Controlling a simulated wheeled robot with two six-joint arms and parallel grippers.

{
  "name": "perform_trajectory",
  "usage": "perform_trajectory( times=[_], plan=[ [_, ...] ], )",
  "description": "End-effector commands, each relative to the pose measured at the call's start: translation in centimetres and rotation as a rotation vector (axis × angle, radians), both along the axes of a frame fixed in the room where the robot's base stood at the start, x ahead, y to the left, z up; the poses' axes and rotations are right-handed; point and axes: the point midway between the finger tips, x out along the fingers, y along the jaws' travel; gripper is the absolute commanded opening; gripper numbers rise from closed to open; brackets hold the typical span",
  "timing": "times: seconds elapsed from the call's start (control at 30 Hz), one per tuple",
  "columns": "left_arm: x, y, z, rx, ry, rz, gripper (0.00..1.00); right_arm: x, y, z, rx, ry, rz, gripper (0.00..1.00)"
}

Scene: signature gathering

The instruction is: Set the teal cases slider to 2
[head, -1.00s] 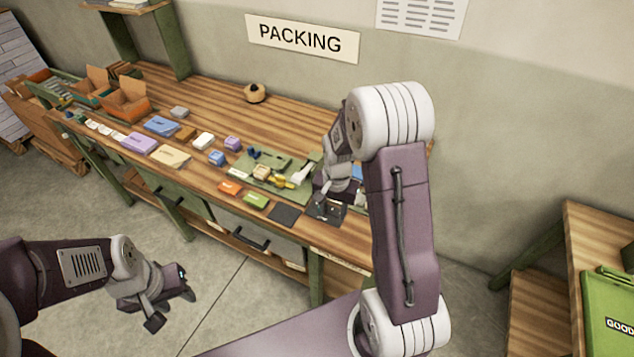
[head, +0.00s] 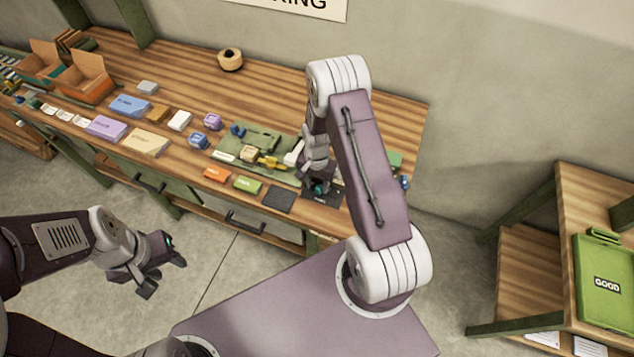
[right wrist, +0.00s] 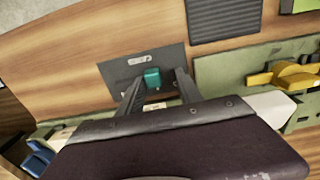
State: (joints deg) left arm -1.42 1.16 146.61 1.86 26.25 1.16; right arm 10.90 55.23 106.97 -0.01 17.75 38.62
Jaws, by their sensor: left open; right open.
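The dark slider panel (right wrist: 118,72) lies flat on the bench in the right wrist view, and its teal slider knob (right wrist: 152,76) stands up near its middle. The marks on the panel are too small to read. In the head view the panel (head: 329,201) is at the bench's front edge, partly hidden by my right arm. My right gripper (head: 318,187) is open just over it. In the right wrist view its fingers (right wrist: 158,83) are on either side of the teal knob; I cannot tell whether they touch it. My left gripper (head: 163,277) is open and empty in front of the bench.
A dark ribbed pad (head: 279,199) lies left of the panel, with green (head: 248,184) and orange (head: 217,175) blocks beyond. A green board (head: 262,146) with yellow parts sits behind. Boxes and open cartons (head: 84,80) fill the left. The bench's back middle is mostly clear.

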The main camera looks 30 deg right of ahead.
Motion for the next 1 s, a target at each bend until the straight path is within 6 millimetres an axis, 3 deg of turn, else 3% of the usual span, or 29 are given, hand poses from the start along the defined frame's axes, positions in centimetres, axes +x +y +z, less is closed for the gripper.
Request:
perform_trajectory(
  times=[0.2,0.33,0.37,1.0],
  plan=[
    [-0.06,0.0,0.0,0.0,0.001,0.0,0.42,-0.04,0.0,-0.03,0.0,0.0,0.0,0.39],
    [-0.05,0.0,0.01,0.0,0.001,0.0,0.42,-0.04,0.0,-0.02,0.0,0.0,0.0,0.03],
    [-0.05,0.0,0.0,0.0,0.001,0.0,0.42,-0.04,0.0,-0.02,0.0,0.0,0.0,0.0],
    [-0.05,0.0,-0.02,0.0,0.0,0.0,0.42,0.08,-0.08,-0.02,-0.001,-0.003,0.0,0.0]
  ],
)
